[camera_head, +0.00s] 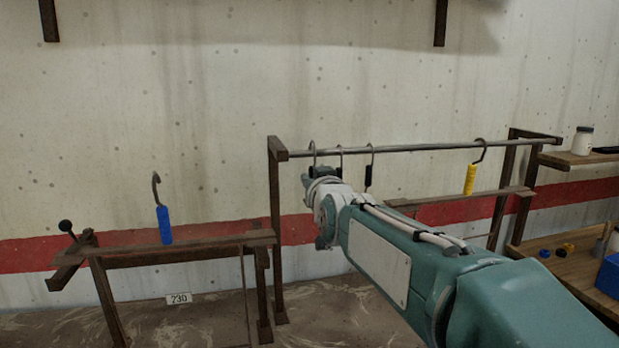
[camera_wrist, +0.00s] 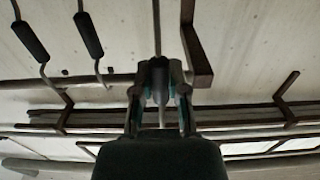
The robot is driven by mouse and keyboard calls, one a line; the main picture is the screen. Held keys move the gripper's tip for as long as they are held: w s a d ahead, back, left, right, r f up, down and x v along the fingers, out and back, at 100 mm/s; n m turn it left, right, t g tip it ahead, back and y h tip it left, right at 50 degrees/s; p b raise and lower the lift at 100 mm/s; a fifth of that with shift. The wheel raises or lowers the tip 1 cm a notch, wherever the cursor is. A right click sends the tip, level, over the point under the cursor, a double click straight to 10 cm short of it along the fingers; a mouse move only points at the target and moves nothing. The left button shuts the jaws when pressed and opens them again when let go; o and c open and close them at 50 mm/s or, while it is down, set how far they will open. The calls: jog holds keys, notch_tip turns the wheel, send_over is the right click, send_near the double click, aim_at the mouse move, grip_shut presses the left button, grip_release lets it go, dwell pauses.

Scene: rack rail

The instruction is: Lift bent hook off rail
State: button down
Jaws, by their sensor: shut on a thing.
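The rail (camera_head: 430,147) is a thin grey bar running left to right between two brown posts. My gripper (camera_head: 322,173) is shut on a metal hook (camera_head: 313,148) close to the rail's left end. The hook's curved top shows at the rail, but I cannot tell whether it touches. In the wrist view my gripper (camera_wrist: 160,80) closes around this hook's dark handle, and its thin shaft (camera_wrist: 157,25) extends up the picture. Two other hooks (camera_head: 341,152) (camera_head: 370,155) hang just to the right. A yellow-handled hook (camera_head: 470,178) hangs near the rail's right end. Which hook is bent is unclear.
The rail's left post (camera_head: 276,230) is close beside my gripper. A wooden bench (camera_head: 575,275) with small items and a shelf with a white jar (camera_head: 582,141) are at the right.

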jog(key=v, duration=0.4)
dwell(0.3)
